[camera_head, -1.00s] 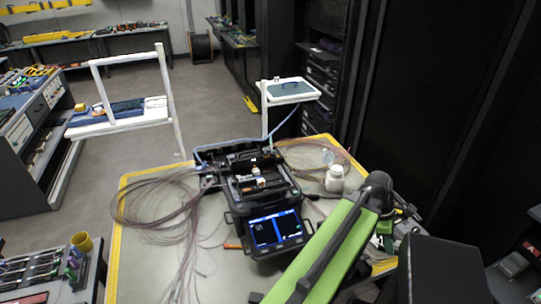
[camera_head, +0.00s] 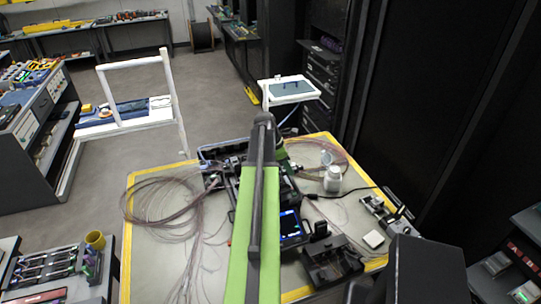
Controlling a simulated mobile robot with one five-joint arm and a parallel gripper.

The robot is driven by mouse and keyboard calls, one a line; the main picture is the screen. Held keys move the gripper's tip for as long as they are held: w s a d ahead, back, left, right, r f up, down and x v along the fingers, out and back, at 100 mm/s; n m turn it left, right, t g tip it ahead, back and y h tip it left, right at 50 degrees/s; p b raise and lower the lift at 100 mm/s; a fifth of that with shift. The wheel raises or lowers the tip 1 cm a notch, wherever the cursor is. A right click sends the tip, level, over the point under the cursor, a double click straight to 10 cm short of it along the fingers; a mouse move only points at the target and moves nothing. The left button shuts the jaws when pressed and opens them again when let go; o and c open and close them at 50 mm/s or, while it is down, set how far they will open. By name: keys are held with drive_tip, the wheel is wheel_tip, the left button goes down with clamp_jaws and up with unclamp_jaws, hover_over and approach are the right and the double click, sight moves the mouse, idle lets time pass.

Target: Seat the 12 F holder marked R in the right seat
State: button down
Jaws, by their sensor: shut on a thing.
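The black fusion splicer (camera_head: 235,148) stands on the table in the head view, with its lit screen (camera_head: 290,223) towards me. My green and black arm reaches across it from the front and covers most of its middle, so the right seat cannot be made out. My wrist turns down over the back right of the splicer. The jaws of my gripper are hidden behind my own arm. The 12 F holder marked R cannot be made out, nor can its mark.
Loose fibre coils (camera_head: 160,205) lie on the left of the yellow-edged table (camera_head: 150,265). A white bottle (camera_head: 333,179) stands right of the splicer. A black device (camera_head: 332,262), a small white block (camera_head: 374,239) and a grey tool (camera_head: 378,208) lie at the front right.

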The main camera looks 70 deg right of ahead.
drive_tip(key=w+r+n, duration=0.1)
drive_tip(key=w, duration=0.6)
drive_tip(key=shift+r+p, duration=0.2)
drive_tip(key=shift+p, duration=0.2)
drive_tip(key=shift+f, duration=0.1)
wheel_tip(320, 180, down, 6)
drive_tip(key=b, duration=0.6)
drive_tip(key=shift+a+f+b, duration=0.15)
drive_tip(key=shift+f+b, duration=0.3)
drive_tip(key=shift+b, duration=0.15)
